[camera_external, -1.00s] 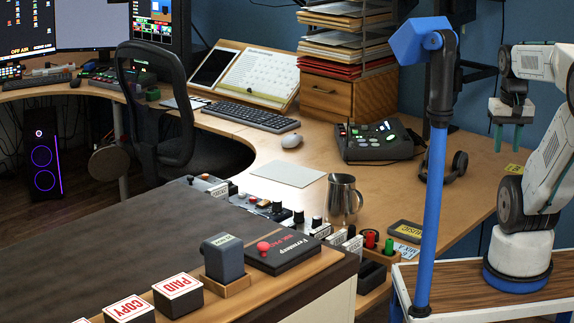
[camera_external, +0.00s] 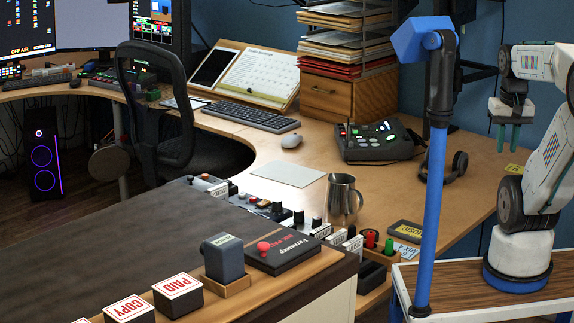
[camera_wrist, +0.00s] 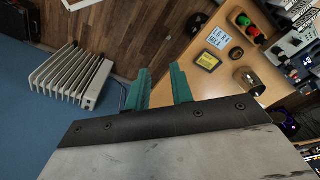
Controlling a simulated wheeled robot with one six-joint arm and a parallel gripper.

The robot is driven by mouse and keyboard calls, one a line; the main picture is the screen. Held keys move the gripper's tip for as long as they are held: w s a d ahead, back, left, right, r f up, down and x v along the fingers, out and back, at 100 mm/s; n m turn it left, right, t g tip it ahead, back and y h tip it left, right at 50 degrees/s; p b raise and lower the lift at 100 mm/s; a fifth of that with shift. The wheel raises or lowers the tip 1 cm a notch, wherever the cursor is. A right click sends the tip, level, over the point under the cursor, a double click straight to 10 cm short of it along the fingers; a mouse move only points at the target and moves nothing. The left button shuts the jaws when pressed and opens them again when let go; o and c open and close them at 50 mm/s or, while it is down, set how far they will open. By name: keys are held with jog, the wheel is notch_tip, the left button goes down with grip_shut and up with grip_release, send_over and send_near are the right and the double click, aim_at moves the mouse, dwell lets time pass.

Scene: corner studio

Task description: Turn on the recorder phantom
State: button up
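A dark desktop audio unit (camera_external: 378,141) with lit buttons sits on the wooden desk, below the paper trays. It may be the recorder; its labels are too small to read, and I cannot make out a phantom switch. My gripper (camera_external: 507,148) hangs at the right, in front of the blue wall, well to the right of that unit. Its two green fingers are apart with nothing between them. They also show in the wrist view (camera_wrist: 160,72), pointing toward the wood-panelled area, where the unit cannot be made out.
A blue post (camera_external: 433,190) stands left of my arm. Several small control boxes (camera_external: 270,206) line the desk's inner edge. A radiator (camera_wrist: 75,80) stands on the floor.

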jog(key=shift+a, duration=0.15)
grip_shut()
jog(key=w+a+f+n+g, duration=0.1)
jog(key=w+a+f+n, duration=0.15)
jog(key=w+a, duration=0.6)
jog(key=w+a+f+n+g, duration=0.1)
jog(key=w+a+n, duration=0.2)
jog(key=w+a, duration=0.55)
jog(key=w+a+f+n+t, duration=0.1)
jog(key=w+a+f, duration=0.3)
jog(key=a, duration=0.7)
jog(key=w+a+f+n, duration=0.1)
jog(key=w+a+f, duration=0.35)
jog(key=a, duration=0.65)
jog(key=w+a+f+n+t, duration=0.15)
jog(key=w+a+f, duration=0.3)
jog(key=a, duration=0.65)
jog(key=w+a+r+y, duration=0.2)
jog(key=w+a+r, duration=0.1)
jog(key=a, duration=0.1)
jog(key=shift+w+a+t, duration=0.3)
jog(key=shift+w+t, duration=0.1)
jog(key=shift+t, duration=0.05)
